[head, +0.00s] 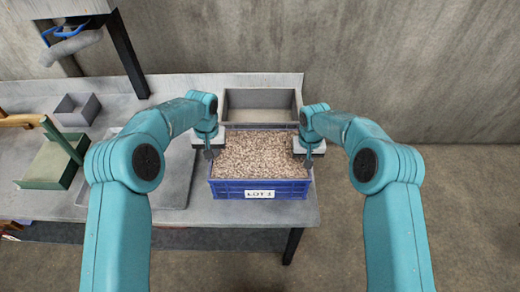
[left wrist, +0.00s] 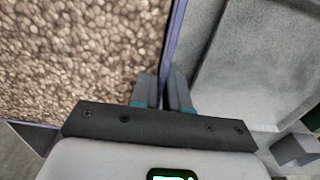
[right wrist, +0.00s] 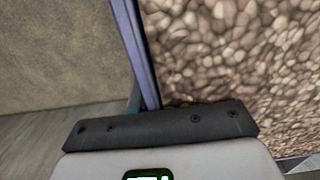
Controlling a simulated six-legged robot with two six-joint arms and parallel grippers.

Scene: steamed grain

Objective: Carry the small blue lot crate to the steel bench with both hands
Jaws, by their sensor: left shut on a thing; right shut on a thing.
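The blue lot crate (head: 228,190), filled with brown grain and bearing a white "LOT" label, is level at the right end of the steel bench (head: 190,213). I cannot tell whether its base touches the bench. My left gripper (head: 209,152) is shut on the crate's left wall; the left wrist view shows its fingers (left wrist: 165,92) either side of the thin rim (left wrist: 173,45). My right gripper (head: 308,158) is shut on the right wall; the right wrist view shows the blue rim (right wrist: 136,50) running into it, with the fingers mostly hidden.
A grey open bin (head: 260,116) stands right behind the crate. A shallow steel tray (head: 175,190) lies to its left, with a green scoop-like box (head: 50,165) and small grey box (head: 77,110) further left. Open floor (head: 450,220) lies right of the bench.

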